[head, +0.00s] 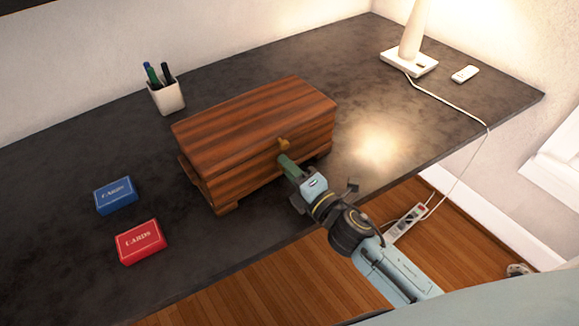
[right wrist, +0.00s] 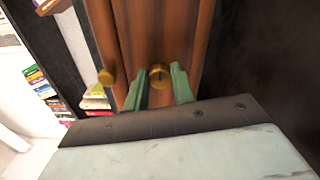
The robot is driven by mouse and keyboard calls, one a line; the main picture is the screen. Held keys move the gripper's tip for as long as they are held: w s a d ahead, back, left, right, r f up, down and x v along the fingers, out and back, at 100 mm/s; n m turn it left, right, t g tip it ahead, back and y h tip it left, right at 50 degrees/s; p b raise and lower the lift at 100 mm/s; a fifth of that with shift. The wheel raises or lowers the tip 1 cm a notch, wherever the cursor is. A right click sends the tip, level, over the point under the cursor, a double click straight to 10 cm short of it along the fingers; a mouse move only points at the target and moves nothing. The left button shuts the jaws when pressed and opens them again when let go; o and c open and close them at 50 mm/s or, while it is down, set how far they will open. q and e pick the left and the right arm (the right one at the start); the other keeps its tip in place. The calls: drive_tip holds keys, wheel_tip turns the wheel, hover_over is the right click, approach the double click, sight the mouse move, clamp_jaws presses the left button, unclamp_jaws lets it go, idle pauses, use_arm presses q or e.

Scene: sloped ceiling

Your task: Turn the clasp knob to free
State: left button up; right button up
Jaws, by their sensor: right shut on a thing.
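A brown striped wooden box (head: 243,135) with a closed lid stands on the dark desk. My left gripper is out of view.
On the desk (head: 75,257) are a blue card box (head: 115,195), a red card box (head: 140,242), a pen cup (head: 166,97), a lamp (head: 410,60) and a white remote (head: 465,74). A cable runs to a power strip (head: 406,222) on the floor.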

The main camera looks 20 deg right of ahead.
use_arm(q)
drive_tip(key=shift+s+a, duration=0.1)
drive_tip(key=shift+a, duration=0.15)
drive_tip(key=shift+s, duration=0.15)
use_arm(e)
drive_tip(key=o, duration=1)
drive_tip(key=shift+s, duration=0.15)
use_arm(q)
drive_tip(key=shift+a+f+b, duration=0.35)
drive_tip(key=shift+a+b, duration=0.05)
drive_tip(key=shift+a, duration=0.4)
use_arm(e)
drive_tip(key=v, duration=1.3)
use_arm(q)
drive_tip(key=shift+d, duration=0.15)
